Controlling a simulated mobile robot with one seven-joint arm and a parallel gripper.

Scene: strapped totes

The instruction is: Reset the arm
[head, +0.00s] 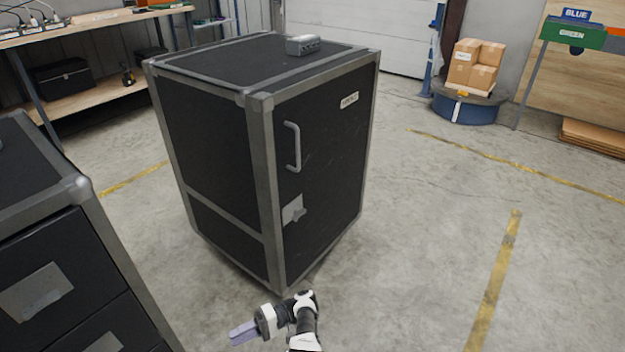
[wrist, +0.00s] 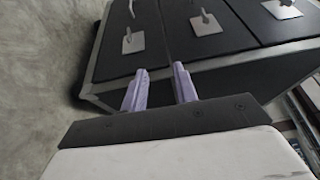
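My gripper (head: 242,333) is low at the bottom of the head view, in front of the black cabinet and pointing left. In the wrist view its two pale purple fingers (wrist: 158,70) are apart with nothing between them. Beyond the fingers, the wrist view shows a black unit (wrist: 200,77) with grey edges and several metal latch plates. The gripper appears clear of it. The arm is partly in view, and its upper links are out of the picture.
A tall black cabinet (head: 322,150) with a shut door and a grey handle (head: 293,147) stands in the middle. A black drawer unit (head: 60,260) is at left. Boxes (head: 476,65) sit on a round blue base (head: 465,107) at back right. Floor at right is clear.

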